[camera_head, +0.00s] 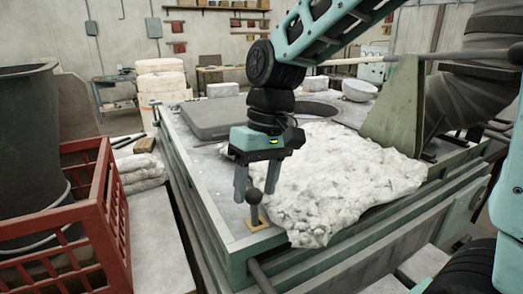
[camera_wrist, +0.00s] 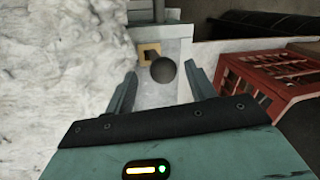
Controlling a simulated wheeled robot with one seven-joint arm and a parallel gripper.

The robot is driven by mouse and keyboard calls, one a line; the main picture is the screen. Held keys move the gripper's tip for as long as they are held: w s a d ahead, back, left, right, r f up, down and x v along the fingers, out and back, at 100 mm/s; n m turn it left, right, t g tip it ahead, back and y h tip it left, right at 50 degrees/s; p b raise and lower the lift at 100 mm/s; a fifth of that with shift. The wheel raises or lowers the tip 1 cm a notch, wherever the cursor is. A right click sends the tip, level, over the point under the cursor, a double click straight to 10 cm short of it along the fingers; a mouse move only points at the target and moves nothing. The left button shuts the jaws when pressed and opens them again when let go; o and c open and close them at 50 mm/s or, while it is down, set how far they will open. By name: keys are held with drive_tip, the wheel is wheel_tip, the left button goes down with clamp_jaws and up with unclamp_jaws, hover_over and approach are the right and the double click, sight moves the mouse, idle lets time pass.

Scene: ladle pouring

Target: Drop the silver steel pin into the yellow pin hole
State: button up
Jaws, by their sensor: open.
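The silver steel pin (camera_head: 254,213) stands upright between my gripper's fingers, with a dark round ball on top. Its lower end meets the yellow pin hole plate (camera_head: 266,225) at the near corner of the table. I cannot tell how deep the pin sits in the hole. In the wrist view the dark ball of the pin (camera_wrist: 163,71) covers part of the yellow square plate (camera_wrist: 142,50), and the shaft is mostly hidden. My gripper (camera_head: 255,208) points down, its fingers spread on either side of the pin with gaps. It also shows in the wrist view (camera_wrist: 162,74).
A white lumpy cloth (camera_head: 345,180) covers the table right of the pin and hangs over the edge. A green metal bracket (camera_head: 397,110) stands behind it. A red crate (camera_head: 112,215) and a dark bin (camera_head: 28,140) stand at the left.

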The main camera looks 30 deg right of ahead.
drive_tip(key=d+r+b, duration=0.1)
drive_tip(key=d+r, duration=0.2)
drive_tip(key=r, duration=1.4)
drive_tip(key=shift+w+d, duration=0.15)
drive_tip(key=shift+w, duration=0.2)
drive_tip(key=s+a+f+n, duration=0.2)
drive_tip(key=s+f, duration=0.3)
drive_tip(key=f, duration=0.3)
drive_tip(key=s+a+f+n+h, duration=0.1)
drive_tip(key=s+a+f, duration=0.3)
drive_tip(key=f, duration=0.5)
drive_tip(key=s+a+f+n, duration=0.2)
drive_tip(key=s+a+f, duration=0.1)
drive_tip(key=s+f, duration=0.4)
drive_tip(key=shift+s+a+f+n+h, duration=0.3)
drive_tip(key=shift+s+a+f, duration=0.05)
drive_tip(key=shift+f, duration=0.3)
